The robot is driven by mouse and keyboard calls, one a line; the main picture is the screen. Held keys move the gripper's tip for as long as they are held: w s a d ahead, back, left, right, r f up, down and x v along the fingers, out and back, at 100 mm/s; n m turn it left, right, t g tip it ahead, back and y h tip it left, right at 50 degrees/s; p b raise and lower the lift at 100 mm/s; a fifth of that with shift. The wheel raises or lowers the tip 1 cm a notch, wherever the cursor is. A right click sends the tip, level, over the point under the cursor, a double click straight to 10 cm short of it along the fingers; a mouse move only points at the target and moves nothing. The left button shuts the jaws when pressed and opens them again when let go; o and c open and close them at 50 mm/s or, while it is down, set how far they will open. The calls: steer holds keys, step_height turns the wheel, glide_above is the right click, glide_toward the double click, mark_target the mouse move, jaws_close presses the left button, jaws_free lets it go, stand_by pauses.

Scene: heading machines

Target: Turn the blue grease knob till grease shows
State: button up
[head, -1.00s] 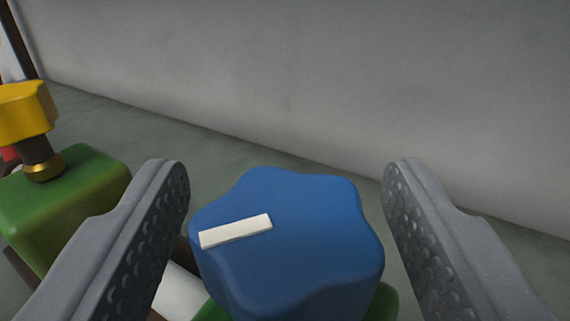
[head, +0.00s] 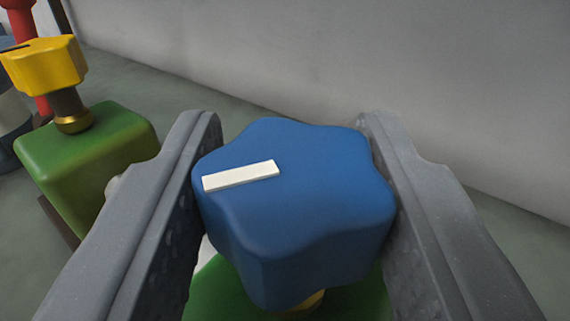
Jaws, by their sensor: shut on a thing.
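The blue grease knob (head: 300,205) is lobed and fills the middle of the head view. A white marker bar on its top points to the left. My gripper (head: 290,150) is shut on the knob, with one grey finger against its left side and the other against its right side. Below the knob a bit of brass stem and a green body show. Most of the stem is hidden by the knob. I see no grease.
A yellow knob (head: 45,65) on a brass stem stands on a green block (head: 85,150) at the left. A red post (head: 38,100) and a dark grey part are behind it. A plain grey wall (head: 330,60) runs across the back, with grey floor before it.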

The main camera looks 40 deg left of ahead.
steer(key=shift+w+d+r+n+g+y+p, duration=0.15)
steer(key=shift+n+g+y+p, duration=0.35)
steer(key=shift+p, duration=0.6)
steer(key=shift+s+d+r+n+g+y+p, duration=0.15)
steer(key=shift+n+g+y+p, duration=0.35)
steer(key=shift+p, duration=0.6)
steer(key=shift+w+a+f+n+g+y+p, duration=0.1)
steer(key=shift+a+f+n+g+y+p, duration=0.1)
steer(key=shift+n+g+y+p, duration=0.25)
steer(key=shift+m, duration=0.25)
steer(key=o, duration=1)
steer(key=shift+f, duration=0.1)
steer(key=shift+c, duration=0.2)
steer(key=v, duration=1.3)
steer(key=shift+s+d, duration=0.3)
steer(key=shift+o, duration=0.2)
steer(key=shift+f, duration=0.15)
